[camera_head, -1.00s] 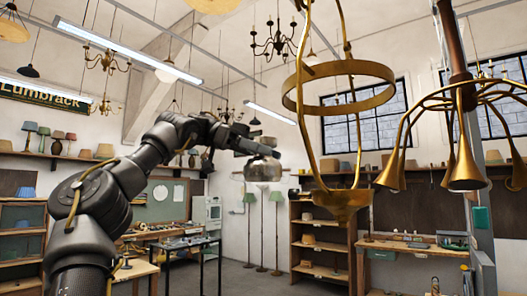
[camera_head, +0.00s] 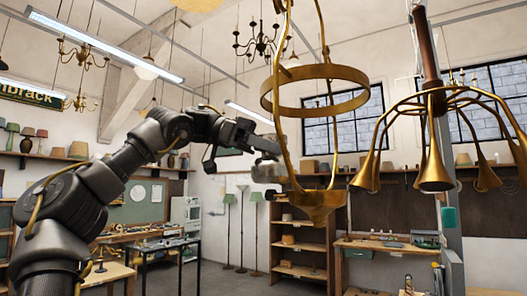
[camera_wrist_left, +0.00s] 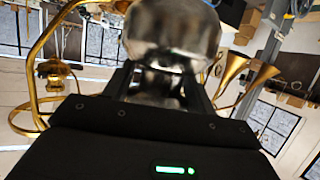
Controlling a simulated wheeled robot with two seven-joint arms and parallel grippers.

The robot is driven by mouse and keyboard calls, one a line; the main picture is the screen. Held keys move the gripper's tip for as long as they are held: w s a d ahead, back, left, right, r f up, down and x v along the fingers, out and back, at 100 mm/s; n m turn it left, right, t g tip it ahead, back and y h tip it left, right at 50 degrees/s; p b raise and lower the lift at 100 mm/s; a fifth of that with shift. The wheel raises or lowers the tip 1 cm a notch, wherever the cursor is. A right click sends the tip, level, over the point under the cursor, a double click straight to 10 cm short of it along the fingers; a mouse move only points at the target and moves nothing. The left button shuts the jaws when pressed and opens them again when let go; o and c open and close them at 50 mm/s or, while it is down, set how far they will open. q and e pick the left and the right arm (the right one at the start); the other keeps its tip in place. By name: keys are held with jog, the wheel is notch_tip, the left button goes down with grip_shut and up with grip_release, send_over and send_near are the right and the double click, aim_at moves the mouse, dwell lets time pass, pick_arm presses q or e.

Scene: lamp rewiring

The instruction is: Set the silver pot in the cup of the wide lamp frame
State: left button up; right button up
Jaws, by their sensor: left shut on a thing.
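The wide lamp frame (camera_head: 315,101) hangs at the centre of the head view, with a brass ring, long curved side bars and a brass cup (camera_head: 318,203) at its bottom. My left gripper (camera_head: 266,155) is shut on the silver pot (camera_head: 266,173), a rounded shiny vessel. In the head view the pot appears at the frame's left bar, above and left of the cup. Whether it touches the bar is unclear. In the left wrist view the pot (camera_wrist_left: 172,35) sits between the fingers, its lower part narrower. My right gripper is not in view.
A brass lamp with several downward horns (camera_head: 433,170) hangs at the right near a grey post (camera_head: 447,215). A wooden shelf unit (camera_head: 300,240) and workbenches stand farther back. Open air lies left of the frame around my left arm.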

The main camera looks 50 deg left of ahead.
pick_arm(q)
jog(key=w+d, duration=0.1)
jog(key=d, duration=0.2)
jog(key=w+d+f, duration=0.1)
jog(key=d, duration=0.2)
jog(key=w+d+b, duration=0.1)
jog(key=d, duration=0.2)
jog(key=shift+w+d+f, duration=0.1)
jog(key=shift+d+f, duration=0.1)
jog(key=shift+f, duration=0.1)
jog(key=shift+a+f+b, duration=0.2)
jog(key=shift+f+b, duration=0.25)
jog(key=shift+f, duration=0.3)
jog(key=shift+d, duration=0.15)
jog(key=shift+f, duration=0.25)
dwell(0.3)
jog(key=o, duration=1.4)
jog(key=shift+c, duration=0.2)
